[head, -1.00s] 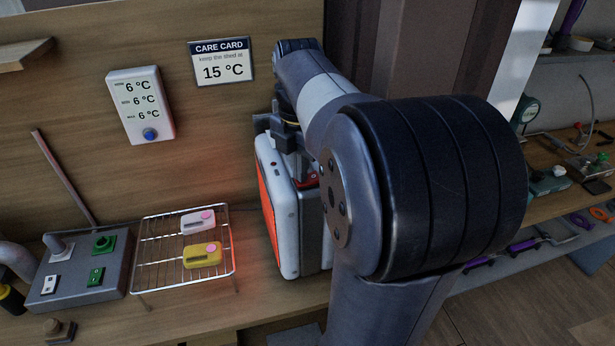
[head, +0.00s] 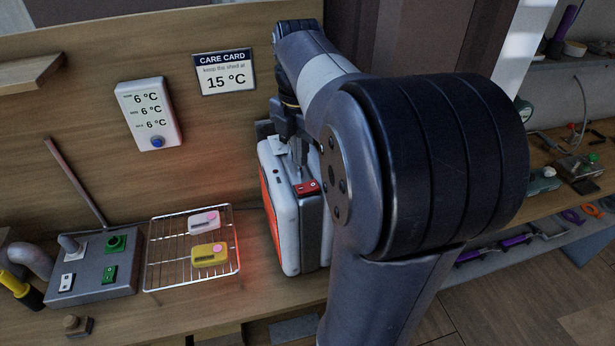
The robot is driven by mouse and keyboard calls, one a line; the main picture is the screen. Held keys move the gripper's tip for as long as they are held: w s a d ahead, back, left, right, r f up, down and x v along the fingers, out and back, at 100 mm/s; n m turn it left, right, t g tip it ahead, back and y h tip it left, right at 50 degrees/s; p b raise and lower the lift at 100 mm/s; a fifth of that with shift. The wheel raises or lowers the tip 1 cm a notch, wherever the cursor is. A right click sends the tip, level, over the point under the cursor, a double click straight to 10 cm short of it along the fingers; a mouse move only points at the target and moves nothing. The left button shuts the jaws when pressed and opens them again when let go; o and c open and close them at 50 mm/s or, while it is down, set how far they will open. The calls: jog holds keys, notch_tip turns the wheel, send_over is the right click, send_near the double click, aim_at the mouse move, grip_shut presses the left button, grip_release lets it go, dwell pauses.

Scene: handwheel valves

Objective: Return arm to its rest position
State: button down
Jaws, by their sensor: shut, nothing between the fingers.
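My arm fills the centre and right of the head view. It bends at a large dark joint and reaches back toward the wall. My gripper (head: 299,155) hangs from its far end, just above the top of a white heater, partly hidden by my own arm. Its fingers are shut with nothing seen between them. The heater (head: 284,185) stands on the wooden bench with an orange glowing front facing left. A red switch (head: 307,188) on its top shows clear of the fingers.
A wire rack (head: 165,272) holds a white and a yellow tag. A grey control box (head: 95,282) with switches stands at left. A thermometer (head: 148,113) reading 6 °C and a care card (head: 225,72) reading 15 °C hang on the wall. A cluttered bench lies at right.

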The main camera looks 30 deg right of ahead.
aim_at(301, 188)
dwell(0.4)
notch_tip(301, 188, down, 7)
jog(key=b, duration=0.7)
jog(key=shift+r, duration=0.1)
